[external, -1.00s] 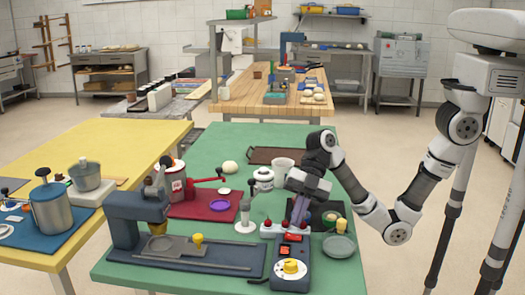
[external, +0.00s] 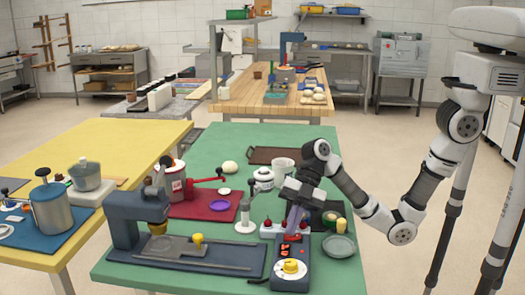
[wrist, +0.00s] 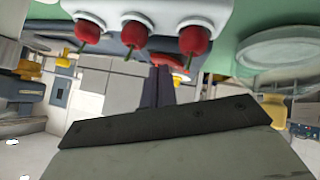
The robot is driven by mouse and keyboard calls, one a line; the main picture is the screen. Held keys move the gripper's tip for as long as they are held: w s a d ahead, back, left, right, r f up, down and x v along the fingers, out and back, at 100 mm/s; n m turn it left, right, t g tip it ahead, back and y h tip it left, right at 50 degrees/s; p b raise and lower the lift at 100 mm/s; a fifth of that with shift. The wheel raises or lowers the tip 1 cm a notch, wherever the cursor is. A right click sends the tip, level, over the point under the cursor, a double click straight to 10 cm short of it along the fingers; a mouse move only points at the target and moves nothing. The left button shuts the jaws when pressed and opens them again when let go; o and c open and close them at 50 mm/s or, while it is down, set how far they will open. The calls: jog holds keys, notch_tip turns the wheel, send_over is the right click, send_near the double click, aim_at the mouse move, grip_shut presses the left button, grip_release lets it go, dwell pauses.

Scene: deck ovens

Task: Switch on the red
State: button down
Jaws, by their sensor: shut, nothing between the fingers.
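A dark blue control box (external: 305,275) stands at the front right of the green table, with a yellow knob (external: 291,267) on a white dial. A small red-orange switch (external: 285,250) sits on the box above the knob; whether it is on is too small to tell. My gripper (external: 291,229) points down just behind the box's upper end, its purple fingers shut and empty. In the wrist view the fingers (wrist: 160,87) point toward a red part (wrist: 168,61), partly hidden; I cannot tell if they touch it.
A grey-green plate (external: 339,246) lies to the right. A dark blue press (external: 125,232) stands to the left.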

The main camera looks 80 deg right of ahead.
jog(key=shift+s+f, duration=0.1)
jog(key=shift+s, duration=0.75)
jog(key=r+p, duration=0.2)
jog(key=s+r+p, duration=0.1)
jog(key=r, duration=0.1)
jog(key=shift+s+r+p, duration=0.15)
jog(key=shift+p, duration=0.2)
jog(key=v, duration=0.9)
jog(key=shift+s+d, duration=0.2)
jog(key=shift+d, duration=0.2)
jog(key=shift+r, duration=0.15)
